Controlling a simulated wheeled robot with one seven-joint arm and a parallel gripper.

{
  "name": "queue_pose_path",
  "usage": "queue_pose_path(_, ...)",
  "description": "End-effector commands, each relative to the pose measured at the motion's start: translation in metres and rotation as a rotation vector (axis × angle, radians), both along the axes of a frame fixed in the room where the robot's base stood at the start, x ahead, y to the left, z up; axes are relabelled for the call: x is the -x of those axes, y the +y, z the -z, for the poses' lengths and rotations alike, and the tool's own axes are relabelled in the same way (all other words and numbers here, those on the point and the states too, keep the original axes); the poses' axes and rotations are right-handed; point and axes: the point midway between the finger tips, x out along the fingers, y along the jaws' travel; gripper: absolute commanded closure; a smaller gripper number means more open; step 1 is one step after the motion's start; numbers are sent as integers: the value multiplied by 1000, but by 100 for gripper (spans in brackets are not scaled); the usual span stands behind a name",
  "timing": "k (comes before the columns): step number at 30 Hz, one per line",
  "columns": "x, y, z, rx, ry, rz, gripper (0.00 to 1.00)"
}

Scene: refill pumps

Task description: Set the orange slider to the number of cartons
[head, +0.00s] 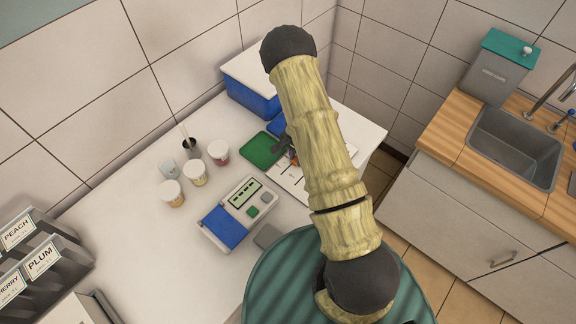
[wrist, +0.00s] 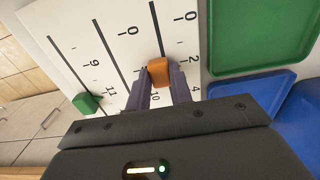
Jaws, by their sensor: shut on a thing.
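The orange slider (wrist: 158,72) sits on the right-hand slot of a white scale board (wrist: 112,42) in the wrist view. My gripper (wrist: 161,80) is shut on it, one dark finger on each side. The slider is close to the printed 2 of the scale on its right, which runs 0, 2, 4; its exact mark is hard to read. In the head view my arm covers most of the board, and only a bit of orange (head: 293,159) shows by my gripper (head: 287,149). I cannot identify any cartons for certain.
A green slider (wrist: 86,102) sits on another slot. Green (head: 263,149) and blue trays lie beside the board. Several lidded tubs (head: 195,173), a keypad device (head: 238,212) and a blue box (head: 252,95) stand on the white table. A sink (head: 515,145) is at right.

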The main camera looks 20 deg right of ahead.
Motion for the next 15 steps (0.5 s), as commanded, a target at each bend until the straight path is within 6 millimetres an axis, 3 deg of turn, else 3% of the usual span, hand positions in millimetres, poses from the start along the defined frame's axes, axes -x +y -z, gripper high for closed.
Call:
queue_pose_path(3,-18,-23,2,1,-7,2,100)
queue_pose_path(6,-24,-34,1,2,-5,1,100)
queue_pose_path(15,-25,-37,-1,2,-2,-1,100)
